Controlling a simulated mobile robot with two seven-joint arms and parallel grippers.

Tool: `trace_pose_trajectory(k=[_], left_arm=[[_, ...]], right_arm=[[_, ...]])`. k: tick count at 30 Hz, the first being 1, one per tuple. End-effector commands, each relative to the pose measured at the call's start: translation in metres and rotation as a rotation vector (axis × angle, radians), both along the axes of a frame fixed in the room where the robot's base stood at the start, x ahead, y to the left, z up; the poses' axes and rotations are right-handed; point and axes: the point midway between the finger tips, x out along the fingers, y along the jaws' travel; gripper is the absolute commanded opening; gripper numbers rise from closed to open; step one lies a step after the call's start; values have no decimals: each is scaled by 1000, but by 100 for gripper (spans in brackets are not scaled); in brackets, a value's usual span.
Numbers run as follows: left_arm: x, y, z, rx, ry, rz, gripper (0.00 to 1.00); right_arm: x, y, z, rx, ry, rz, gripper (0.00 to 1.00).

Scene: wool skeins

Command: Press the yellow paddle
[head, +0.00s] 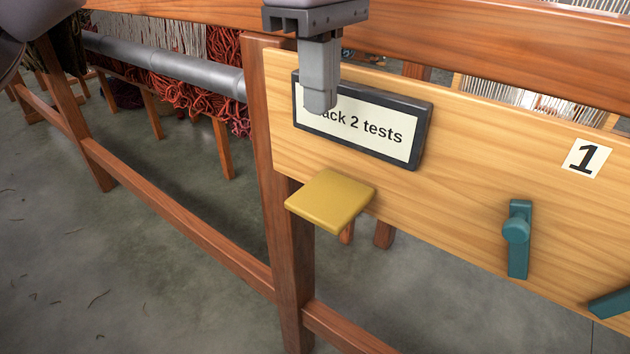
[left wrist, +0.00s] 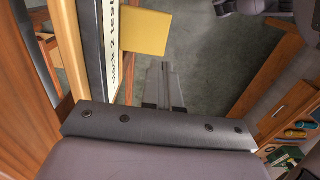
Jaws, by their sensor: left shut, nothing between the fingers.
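The yellow paddle (head: 331,200) is a flat square plate that sticks out from the lower left part of a light wooden board, below a framed sign. It also shows in the left wrist view (left wrist: 145,33), beyond my fingers. My left gripper (head: 320,103) is shut and empty, pointing down in front of the sign. Its fingertips show above the paddle in the head view and apart from it. In the left wrist view the shut fingers (left wrist: 161,75) point toward the paddle's lower right side. My right gripper is not in view.
The framed sign (head: 408,155), partly hidden by my fingers, reads "...ack 2 tests". The light wooden board (head: 460,200) carries a "1" label (head: 587,158) and a teal lever (head: 518,240). A wooden post (head: 290,270) stands below the paddle. Open floor lies at left.

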Motion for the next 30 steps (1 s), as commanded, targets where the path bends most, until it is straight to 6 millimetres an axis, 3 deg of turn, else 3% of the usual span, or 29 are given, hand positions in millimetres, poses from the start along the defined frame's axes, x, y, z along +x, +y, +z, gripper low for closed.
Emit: trace_pose_trajectory(k=[11,16,20,30], left_arm=[[1,4,4,20,-16,4,0],[1,4,-3,21,-14,3,0],[1,4,-22,21,-13,3,0],[1,4,-94,20,-12,3,0]], right_arm=[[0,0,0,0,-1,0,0],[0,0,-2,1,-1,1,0],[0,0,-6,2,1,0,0],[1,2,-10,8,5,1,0]])
